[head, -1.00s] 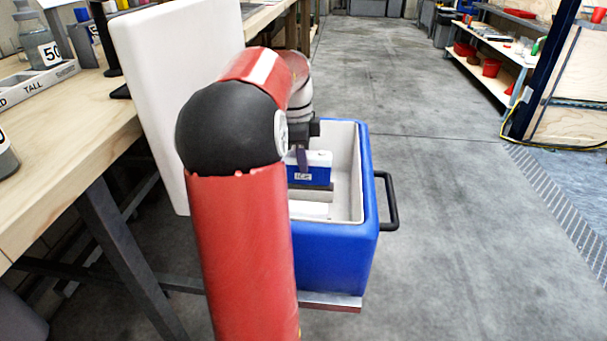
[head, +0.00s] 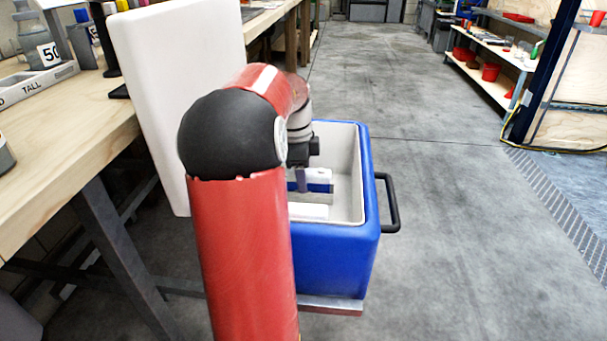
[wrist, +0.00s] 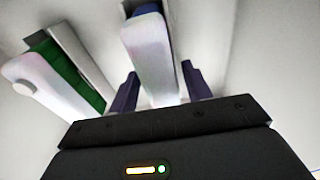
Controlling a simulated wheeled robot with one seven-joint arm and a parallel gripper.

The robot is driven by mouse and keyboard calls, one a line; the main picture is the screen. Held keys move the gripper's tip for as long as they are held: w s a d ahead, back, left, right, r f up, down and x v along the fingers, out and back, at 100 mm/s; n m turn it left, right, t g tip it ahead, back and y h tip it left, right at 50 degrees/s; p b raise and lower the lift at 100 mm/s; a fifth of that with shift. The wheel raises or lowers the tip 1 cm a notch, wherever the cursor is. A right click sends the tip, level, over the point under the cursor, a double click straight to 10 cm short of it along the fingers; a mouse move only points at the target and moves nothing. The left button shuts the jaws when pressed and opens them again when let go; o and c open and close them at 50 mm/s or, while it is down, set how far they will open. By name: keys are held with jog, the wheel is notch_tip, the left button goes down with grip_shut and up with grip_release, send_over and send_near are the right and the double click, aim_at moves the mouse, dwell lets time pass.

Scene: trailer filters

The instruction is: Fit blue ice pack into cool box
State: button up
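The blue ice pack (head: 319,186) has a white top and is inside the blue cool box (head: 335,262). My gripper (head: 301,181) reaches down into the box and is shut on the pack. In the wrist view the pack (wrist: 149,55) lies between the two dark fingers (wrist: 160,80), its white edge toward me and a little blue showing at its far end. Its bottom is hidden, so I cannot tell whether it touches the floor of the box. A green and white pack (wrist: 75,75) sits to its left in the wrist view, apart from it.
The white lid (head: 170,85) stands upright at the box's left. A black handle (head: 392,202) sticks out on the right. A wooden workbench (head: 85,115) is at the left. The box rests on a metal-edged stand (head: 330,304). The floor to the right is clear.

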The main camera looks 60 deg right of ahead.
jog(key=shift+r, duration=0.1)
notch_tip(320, 180, up, 12)
jog(key=w+p, duration=0.1)
jog(key=p, duration=0.2)
jog(key=shift+w+a, duration=0.2)
jog(key=shift+a, duration=0.05)
dwell(0.5)
